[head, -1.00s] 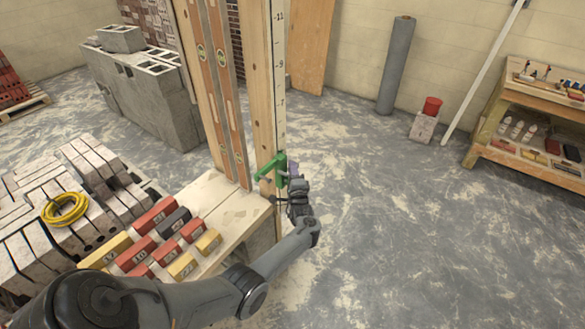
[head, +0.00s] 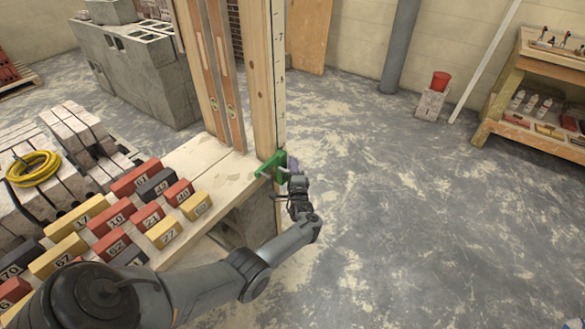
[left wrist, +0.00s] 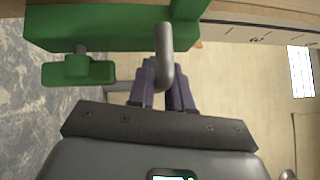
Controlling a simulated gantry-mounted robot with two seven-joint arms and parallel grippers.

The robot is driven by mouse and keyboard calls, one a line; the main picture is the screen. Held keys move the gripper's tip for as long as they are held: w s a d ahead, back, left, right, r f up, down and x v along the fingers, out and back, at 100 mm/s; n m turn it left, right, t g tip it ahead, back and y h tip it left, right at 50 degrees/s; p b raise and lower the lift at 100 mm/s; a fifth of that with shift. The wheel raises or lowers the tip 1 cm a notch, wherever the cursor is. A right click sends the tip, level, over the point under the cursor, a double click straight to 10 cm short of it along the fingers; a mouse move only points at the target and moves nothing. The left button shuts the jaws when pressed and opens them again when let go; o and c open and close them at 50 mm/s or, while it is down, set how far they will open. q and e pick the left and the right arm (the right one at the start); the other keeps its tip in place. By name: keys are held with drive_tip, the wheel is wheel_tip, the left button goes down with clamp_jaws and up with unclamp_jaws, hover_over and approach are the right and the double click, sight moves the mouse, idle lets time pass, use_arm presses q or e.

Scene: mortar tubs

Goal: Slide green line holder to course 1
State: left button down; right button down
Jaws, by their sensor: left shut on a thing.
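The green line holder (head: 274,166) sits against the lower part of a wooden post (head: 262,90) with a numbered scale (head: 279,80) on its right edge. My left gripper (head: 293,165) is at the holder's right side, shut on it. In the left wrist view the green line holder (left wrist: 110,28) spans the top left, with a green knob below it and a grey bent rod (left wrist: 164,55) between the purple fingers of my left gripper (left wrist: 165,72). The fingers hide part of the rod. My right gripper is not in view.
A wooden bench (head: 205,165) left of the post holds several numbered red, yellow and dark blocks (head: 122,213). Levels stand against the post's left side. A yellow hose coil (head: 34,168) lies on stacked blocks.

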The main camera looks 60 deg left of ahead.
use_arm(q)
drive_tip(key=shift+s+f, duration=0.1)
drive_tip(key=shift+f, duration=0.35)
drive_tip(key=c, duration=1.5)
unclamp_jaws()
drive_tip(key=o, duration=0.4)
drive_tip(key=shift+c, duration=0.2)
drive_tip(key=shift+r, duration=0.1)
drive_tip(key=shift+d, duration=0.15)
drive_tip(key=shift+d+r, duration=0.1)
drive_tip(key=shift+d, duration=0.05)
drive_tip(key=p+v, duration=0.4)
drive_tip(key=v, duration=0.6)
drive_tip(key=shift+s+f, duration=0.15)
drive_tip(key=shift+f, duration=0.05)
